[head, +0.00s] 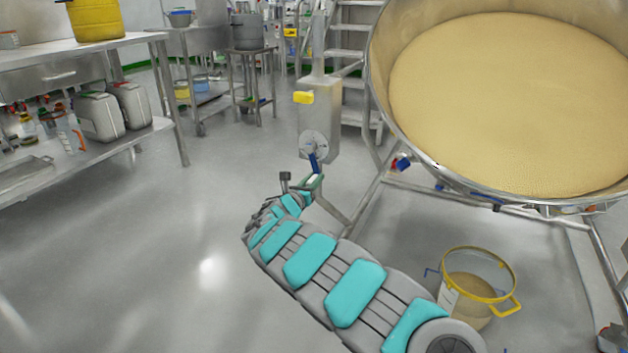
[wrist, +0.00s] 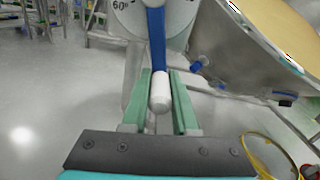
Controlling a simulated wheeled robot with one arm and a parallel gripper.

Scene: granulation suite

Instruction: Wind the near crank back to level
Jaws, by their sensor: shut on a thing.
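The near crank has a blue arm (head: 313,161) on the front of a steel gearbox (head: 320,118). In the wrist view the blue arm (wrist: 157,42) hangs down from a dial (wrist: 178,17) with a 60° mark at its left. The crank's white grip (wrist: 160,92) lies between the green fingers of my gripper (wrist: 160,86), which is shut on it. In the head view my gripper (head: 314,183) is at the lower end of the crank. The large steel bowl (head: 377,72) beside the gearbox is tilted towards me and holds beige granules. The dial's pointer cannot be made out.
A clear bucket with a yellow rim (head: 482,289) stands on the floor below the bowl, right of my arm. The bowl's tubular frame (head: 368,205) runs close to my gripper. A steel bench (head: 95,50) with canisters stands at the left. The floor between is clear.

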